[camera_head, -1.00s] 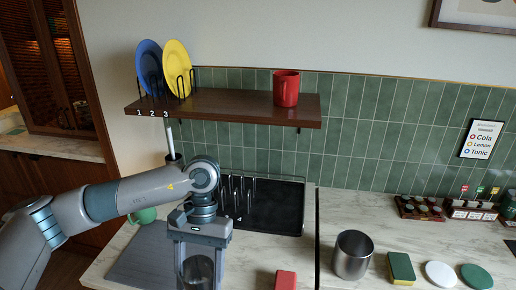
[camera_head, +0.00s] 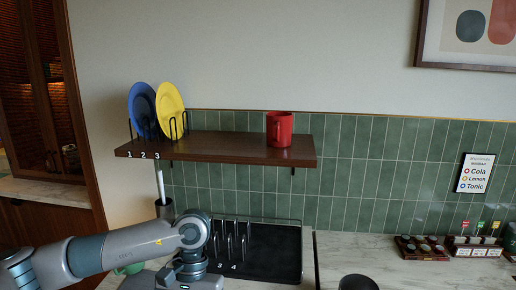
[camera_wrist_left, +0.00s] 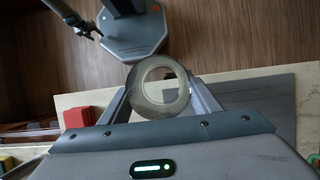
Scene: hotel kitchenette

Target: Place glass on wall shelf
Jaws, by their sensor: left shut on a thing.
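The wall shelf (camera_head: 225,150) is dark wood and runs along the green tiles. Its middle stretch is bare between the plate rack and a red mug. The glass (camera_wrist_left: 158,90) shows in the left wrist view as a clear round rim between the fingers. My left gripper (camera_wrist_left: 160,98) is shut on it, above the counter. In the head view my left arm comes in at the lower left, below the shelf; its fingers and the glass are out of frame there.
A blue plate (camera_head: 142,110) and a yellow plate (camera_head: 170,108) stand in the rack at the shelf's left. The red mug (camera_head: 280,129) stands near its right end. A black drying tray (camera_head: 262,252) lies below the shelf.

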